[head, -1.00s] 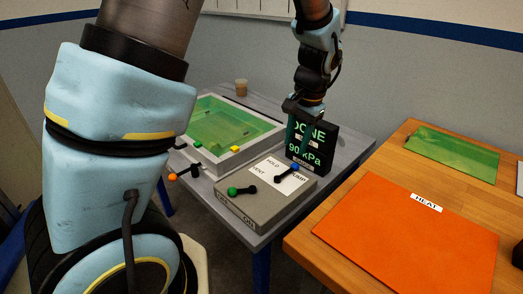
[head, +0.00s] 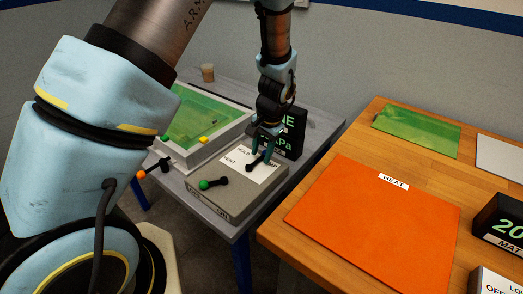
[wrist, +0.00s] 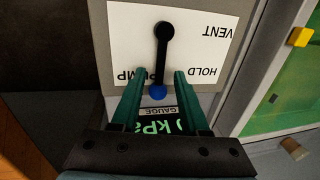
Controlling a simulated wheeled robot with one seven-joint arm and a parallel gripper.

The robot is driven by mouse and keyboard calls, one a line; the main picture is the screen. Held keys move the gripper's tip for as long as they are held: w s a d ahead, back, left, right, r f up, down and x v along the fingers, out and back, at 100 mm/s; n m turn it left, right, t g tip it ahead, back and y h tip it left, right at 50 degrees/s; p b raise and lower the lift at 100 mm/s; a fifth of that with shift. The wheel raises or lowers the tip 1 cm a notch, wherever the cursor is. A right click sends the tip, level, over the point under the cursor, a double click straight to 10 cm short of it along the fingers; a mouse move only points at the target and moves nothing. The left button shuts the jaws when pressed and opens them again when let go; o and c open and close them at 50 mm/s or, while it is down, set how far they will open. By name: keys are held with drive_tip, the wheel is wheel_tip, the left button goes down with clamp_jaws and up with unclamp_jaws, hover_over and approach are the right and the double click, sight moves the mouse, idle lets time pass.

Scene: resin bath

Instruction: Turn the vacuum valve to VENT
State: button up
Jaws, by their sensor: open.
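The vacuum valve is a black lever (head: 255,162) on a grey box (head: 238,204) whose white label reads VENT, HOLD and PUMP. In the wrist view the lever (wrist: 163,45) ends in a blue knob (wrist: 157,92) lying by the PUMP word. My gripper (head: 263,157) is low over the box at the lever's knob end. In the wrist view its two green fingers are apart, one on each side of the lever near the knob, with gaps showing. The knob is hidden by the gripper in the head view.
A gauge display (head: 291,133) stands close behind my gripper. A resin bath (head: 200,121) with a yellow block (head: 203,140) is to the left. A green-knobbed lever (head: 210,183) sits on the same box, with an orange-knobbed one (head: 142,174) further left. An orange HEAT mat (head: 375,215) lies right.

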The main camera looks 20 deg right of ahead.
drive_tip(key=shift+f, duration=0.15)
drive_tip(key=shift+c, duration=0.2)
clamp_jaws()
idle(1.2)
